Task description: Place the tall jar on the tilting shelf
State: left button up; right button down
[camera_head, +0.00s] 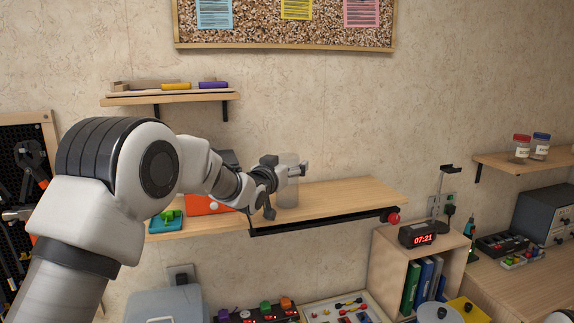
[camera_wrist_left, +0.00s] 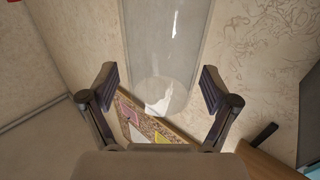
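The tall jar (camera_head: 290,193) is a clear, see-through cylinder. In the head view it looks upright, with its base at the surface of the tilting shelf (camera_head: 345,195), a wooden board with a black bar and a red knob at its front. My left gripper (camera_head: 284,190) is at the jar, with a finger showing to either side. In the left wrist view the jar (camera_wrist_left: 163,45) lies between and beyond the fingers of the left gripper (camera_wrist_left: 160,82), which are spread with gaps to the jar.
A red box (camera_head: 203,204) and a green item (camera_head: 166,220) sit on the shelf's left part, partly behind my arm. A smaller shelf (camera_head: 170,98) holds markers above. A clock (camera_head: 422,235) stands on a cabinet at right. The shelf right of the jar is clear.

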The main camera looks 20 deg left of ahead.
pick_arm(q)
jog(key=s+a+b, duration=0.1)
jog(key=s+b, duration=0.4)
jog(key=s, duration=0.7)
jog(key=shift+a, duration=0.2)
jog(key=shift+w, duration=0.1)
